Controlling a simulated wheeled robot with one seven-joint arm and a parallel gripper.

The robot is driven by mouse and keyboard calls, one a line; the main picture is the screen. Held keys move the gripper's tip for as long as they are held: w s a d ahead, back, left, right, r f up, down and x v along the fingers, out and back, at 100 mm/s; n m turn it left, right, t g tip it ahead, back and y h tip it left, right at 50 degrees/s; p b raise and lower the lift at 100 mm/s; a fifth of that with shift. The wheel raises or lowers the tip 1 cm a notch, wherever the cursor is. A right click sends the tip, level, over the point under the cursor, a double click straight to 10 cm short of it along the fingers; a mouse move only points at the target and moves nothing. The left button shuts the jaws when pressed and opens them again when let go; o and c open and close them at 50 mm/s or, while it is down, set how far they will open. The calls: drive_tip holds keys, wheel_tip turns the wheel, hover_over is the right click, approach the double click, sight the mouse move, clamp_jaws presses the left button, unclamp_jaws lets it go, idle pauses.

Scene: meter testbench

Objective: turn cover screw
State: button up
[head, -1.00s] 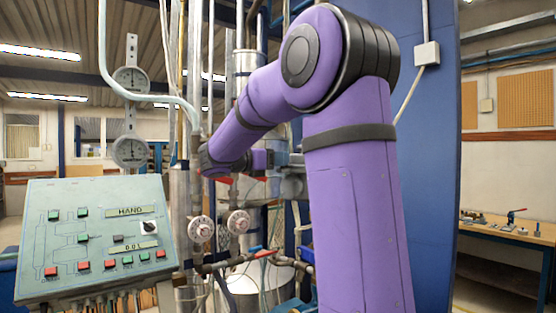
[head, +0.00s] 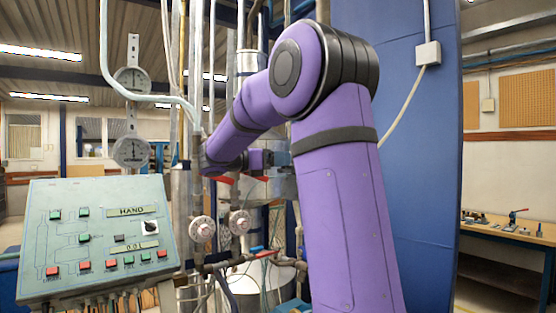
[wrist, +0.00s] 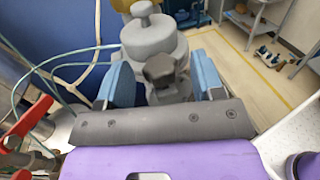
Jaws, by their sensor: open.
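In the wrist view a dark hexagonal screw head (wrist: 160,70), which looks like the cover screw, stands in front of a round grey housing (wrist: 150,38) with a small knob on top. My gripper (wrist: 161,77) is open, with one blue finger on each side of the screw head. Gaps show between the fingers and the screw, so I see no contact. In the head view my gripper (head: 279,158) is small and partly hidden among the pipes behind my arm; the screw cannot be made out there.
Red valve handles (wrist: 30,125) and thin hoses lie close on the left in the wrist view. A control panel (head: 95,235) stands at the left in the head view, beside pipes with round white dials (head: 203,229). A blue wall panel (head: 415,180) stands at the right.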

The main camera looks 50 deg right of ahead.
drive_tip(key=v, duration=1)
drive_tip(key=shift+w+a, duration=0.25)
drive_tip(key=shift+a, duration=0.05)
drive_tip(key=s+a+f+m+t+y, duration=0.6)
drive_tip(key=s+a+f+y, duration=0.2)
drive_tip(key=s, duration=0.4)
drive_tip(key=s+a+f+m+t+y, duration=0.6)
drive_tip(key=s+a+f, duration=0.4)
drive_tip(key=s+a, duration=0.2)
drive_tip(key=shift+a+m+t+y, duration=0.4)
drive_tip(key=shift+t+y, duration=0.1)
drive_tip(key=shift+y, duration=0.6)
